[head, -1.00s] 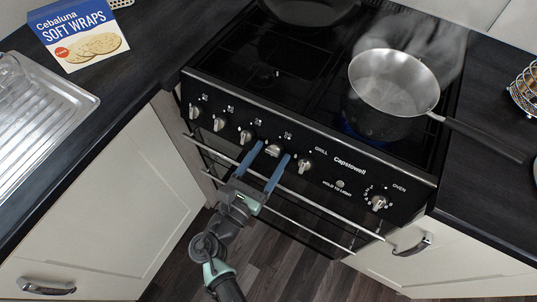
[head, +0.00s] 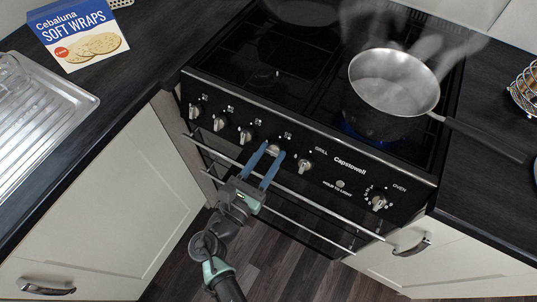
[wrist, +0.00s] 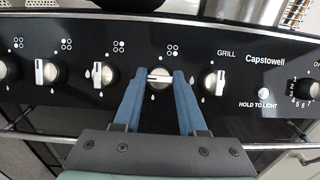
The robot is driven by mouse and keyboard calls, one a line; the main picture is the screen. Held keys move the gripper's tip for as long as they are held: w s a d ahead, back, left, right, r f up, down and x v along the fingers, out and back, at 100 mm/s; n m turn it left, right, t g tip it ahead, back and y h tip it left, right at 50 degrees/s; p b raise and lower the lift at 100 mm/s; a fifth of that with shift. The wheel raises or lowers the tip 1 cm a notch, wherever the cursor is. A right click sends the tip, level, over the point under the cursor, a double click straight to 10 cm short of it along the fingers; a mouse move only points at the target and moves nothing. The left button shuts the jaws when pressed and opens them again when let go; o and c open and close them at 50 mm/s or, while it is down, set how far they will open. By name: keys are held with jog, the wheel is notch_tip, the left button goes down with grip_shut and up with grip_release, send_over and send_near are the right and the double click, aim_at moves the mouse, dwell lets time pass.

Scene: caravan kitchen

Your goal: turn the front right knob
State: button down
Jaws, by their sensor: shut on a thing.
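The front right knob (wrist: 160,79) is a silver knob on the black control panel, just left of the one marked GRILL. Its grip bar lies sideways in the wrist view, while the bars of its neighbours stand upright. In the head view the knob (head: 274,147) is partly covered by my fingers. My gripper (head: 273,152) has its two blue fingers on either side of the knob and is shut on it. In the wrist view the gripper (wrist: 160,78) shows one finger at the left of the knob and one at the right.
The grill knob (head: 305,166) is close on the right, and another burner knob (head: 246,135) is on the left. A handle rail (head: 320,210) runs below the panel. A steaming saucepan (head: 394,95) stands on the hob, its handle pointing right.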

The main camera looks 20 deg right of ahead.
jog(key=shift+m, duration=0.3)
jog(key=m+g+b, duration=0.1)
jog(key=m, duration=0.1)
jog(key=m+g+h+b, duration=0.1)
jog(key=m, duration=0.1)
jog(key=shift+w+a+m, duration=0.1)
jog(key=shift+w+m, duration=0.05)
jog(key=shift+m, duration=0.15)
jog(key=m+g, duration=0.1)
jog(key=m, duration=0.1)
jog(key=m+g, duration=0.2)
jog(key=m, duration=0.1)
jog(key=shift+m+b, duration=0.3)
jog(key=shift+b, duration=0.1)
jog(key=m+g, duration=0.1)
jog(key=m, duration=0.1)
jog(key=m+g, duration=0.1)
jog(key=m, duration=0.2)
jog(key=shift+w+r, duration=0.15)
jog(key=shift+r, duration=0.05)
jog(key=shift+m+g+y+p, duration=0.15)
jog(key=shift+m+g+y, duration=0.25)
jog(key=shift+m, duration=0.7)
jog(key=shift+m+g+y+p, duration=0.15)
jog(key=shift+m+g+y, duration=0.2)
jog(key=shift+m, duration=0.75)
jog(key=shift+c, duration=2.3)
grip_release()
jog(key=shift+r, duration=0.1)
